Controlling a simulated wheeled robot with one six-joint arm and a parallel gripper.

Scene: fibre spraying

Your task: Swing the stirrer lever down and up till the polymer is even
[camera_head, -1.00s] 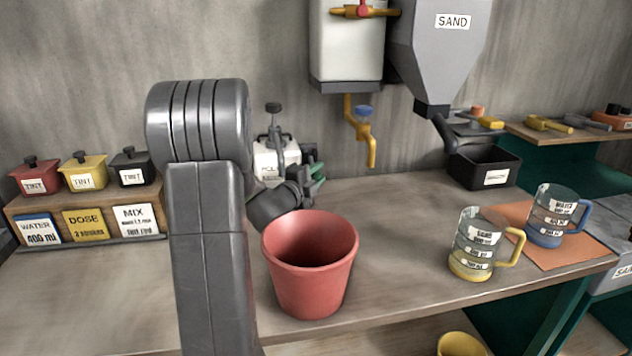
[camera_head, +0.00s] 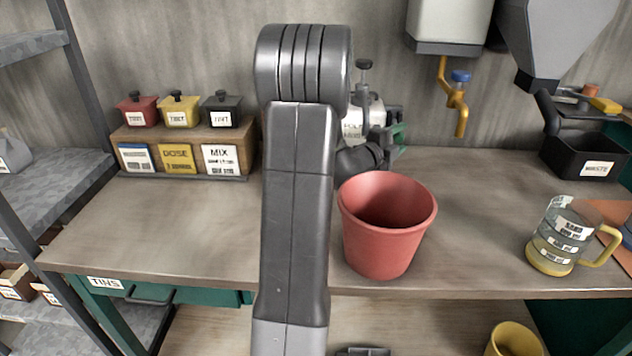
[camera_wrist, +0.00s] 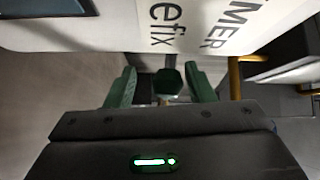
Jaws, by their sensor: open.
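The white polymer canister (camera_head: 354,126) stands at the back of the bench in the head view, partly hidden by my arm. It has a dark knob (camera_head: 364,64) on top. In the wrist view its white labelled face (camera_wrist: 100,25) fills the top. My gripper (camera_head: 397,137) is beside the canister's right side, mostly hidden by my arm. In the wrist view my gripper (camera_wrist: 161,72) is open, with green fingers spread. A dark faceted knob (camera_wrist: 171,88) shows between the fingers, apart from both. I cannot tell for sure that it is the lever's end. The polymer inside is hidden.
A red bucket (camera_head: 384,260) stands in front of the canister, close to my arm. A measuring jug (camera_head: 552,250) and a black tray (camera_head: 578,168) are at the right. Tint pots (camera_head: 179,112) on a wooden rack stand left. The bench left of my arm is clear.

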